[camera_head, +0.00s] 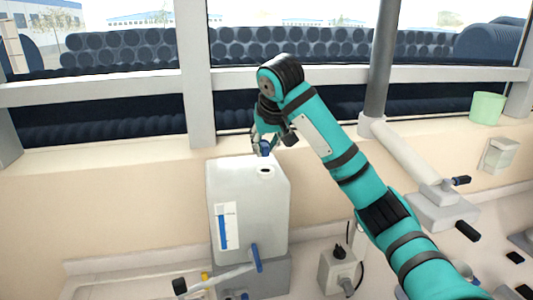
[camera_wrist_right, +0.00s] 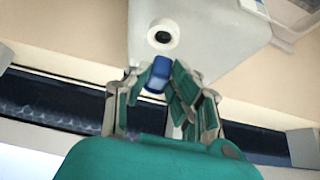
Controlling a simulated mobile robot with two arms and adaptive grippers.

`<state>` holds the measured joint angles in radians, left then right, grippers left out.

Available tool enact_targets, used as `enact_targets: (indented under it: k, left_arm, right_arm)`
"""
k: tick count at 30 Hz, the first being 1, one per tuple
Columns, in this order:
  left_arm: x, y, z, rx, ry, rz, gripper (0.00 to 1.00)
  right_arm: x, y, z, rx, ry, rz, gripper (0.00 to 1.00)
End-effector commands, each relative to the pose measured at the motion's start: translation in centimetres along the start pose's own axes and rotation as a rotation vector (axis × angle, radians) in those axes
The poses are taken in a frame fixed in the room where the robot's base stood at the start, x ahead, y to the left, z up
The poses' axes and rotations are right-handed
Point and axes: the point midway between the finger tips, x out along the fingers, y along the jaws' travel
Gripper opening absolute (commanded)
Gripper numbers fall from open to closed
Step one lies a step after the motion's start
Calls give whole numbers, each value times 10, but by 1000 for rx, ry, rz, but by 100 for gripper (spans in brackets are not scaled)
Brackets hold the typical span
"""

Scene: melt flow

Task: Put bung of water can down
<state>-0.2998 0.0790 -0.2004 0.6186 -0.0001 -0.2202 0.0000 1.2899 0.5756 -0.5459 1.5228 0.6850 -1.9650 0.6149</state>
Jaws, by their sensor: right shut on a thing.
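The water can (camera_head: 250,190) is a pale grey box-shaped container with a blue level strip and a blue tap on its front. Its round white opening (camera_head: 265,169) on top is uncovered; the dark hole also shows in the right wrist view (camera_wrist_right: 163,36). My right gripper (camera_head: 264,150) is above the back of the can's top. It is shut on the blue bung (camera_wrist_right: 158,75), which is held beside the opening and apart from it. Whether the bung touches the can's top cannot be told. My left gripper is in neither view.
A window sill (camera_head: 120,154) runs behind the can, with a green cup (camera_head: 487,108) at its far right. A grey post (camera_head: 380,70) stands right of my arm. A grey device with black handles (camera_head: 440,208) and a small box (camera_head: 340,270) sit on the bench to the right.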

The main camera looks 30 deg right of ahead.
Motion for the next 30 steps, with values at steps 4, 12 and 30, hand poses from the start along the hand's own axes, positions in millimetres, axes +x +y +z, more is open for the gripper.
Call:
enact_targets:
  k: [4,12,30]
  left_arm:
    - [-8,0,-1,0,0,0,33]
    - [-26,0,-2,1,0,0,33]
    - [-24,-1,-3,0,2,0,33]
  right_arm:
    - [6,4,-5,-1,-1,1,0]
    - [32,3,12,-1,0,1,0]
    - [42,3,18,-1,2,0,23]
